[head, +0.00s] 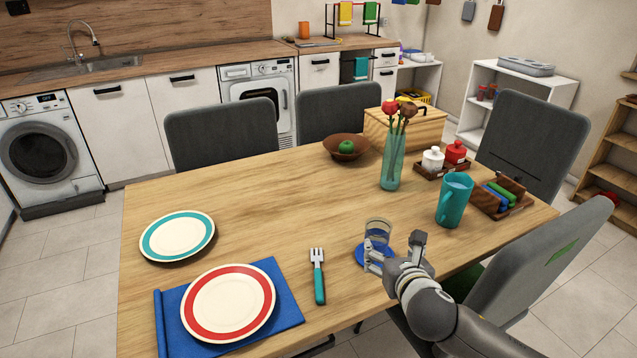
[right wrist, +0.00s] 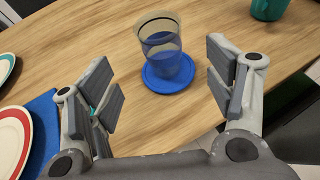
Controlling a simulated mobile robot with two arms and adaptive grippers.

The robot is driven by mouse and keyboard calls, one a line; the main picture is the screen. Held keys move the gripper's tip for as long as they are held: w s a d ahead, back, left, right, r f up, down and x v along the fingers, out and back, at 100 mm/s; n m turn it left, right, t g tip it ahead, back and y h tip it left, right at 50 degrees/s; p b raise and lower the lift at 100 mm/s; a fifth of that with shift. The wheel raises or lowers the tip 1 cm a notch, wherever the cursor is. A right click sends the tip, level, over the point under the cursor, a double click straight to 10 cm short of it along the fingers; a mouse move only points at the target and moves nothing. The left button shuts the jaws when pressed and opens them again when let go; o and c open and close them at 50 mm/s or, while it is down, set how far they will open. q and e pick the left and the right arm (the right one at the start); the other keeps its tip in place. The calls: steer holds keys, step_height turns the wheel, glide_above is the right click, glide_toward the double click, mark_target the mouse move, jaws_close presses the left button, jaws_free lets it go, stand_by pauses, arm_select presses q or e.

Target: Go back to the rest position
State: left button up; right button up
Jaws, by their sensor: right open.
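My right gripper (head: 397,250) is open and empty at the front right of the table, just in front of a clear glass (head: 378,231). The glass stands upright on a round blue coaster (head: 362,256). In the right wrist view the two open fingers (right wrist: 158,92) stand apart, with the glass (right wrist: 160,40) and blue coaster (right wrist: 168,84) beyond them, and neither finger touches the glass. My left gripper shows in neither view.
A fork (head: 318,275) lies left of the coaster, beside a red-rimmed plate (head: 228,303) on a blue placemat (head: 290,295). A teal mug (head: 454,200) and a vase (head: 391,165) stand behind. A chair (head: 540,250) is close to my right arm.

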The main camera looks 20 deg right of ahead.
steer(key=s+a+f+m+g+y, duration=0.2)
steer(key=s+a+f+m+g, duration=0.45)
steer(key=s+m, duration=0.7)
steer(key=s+a+f+m+g+y, duration=0.25)
steer(key=s+a+f+m, duration=0.6)
steer(key=m, duration=0.85)
steer(key=s+d+f+g+p, duration=0.1)
steer(key=s+f, duration=0.1)
steer(key=f, duration=1.1)
steer(key=s+f+g+p, duration=0.1)
steer(key=s+f, duration=0.1)
steer(key=f, duration=1.1)
steer(key=s+d+f+g, duration=0.1)
steer(key=s+d+f, duration=0.2)
steer(key=s+f, duration=1.1)
steer(key=shift+s+d+f+p, duration=0.15)
steer(key=shift+s+f+p, duration=0.2)
steer(key=shift+s, duration=0.7)
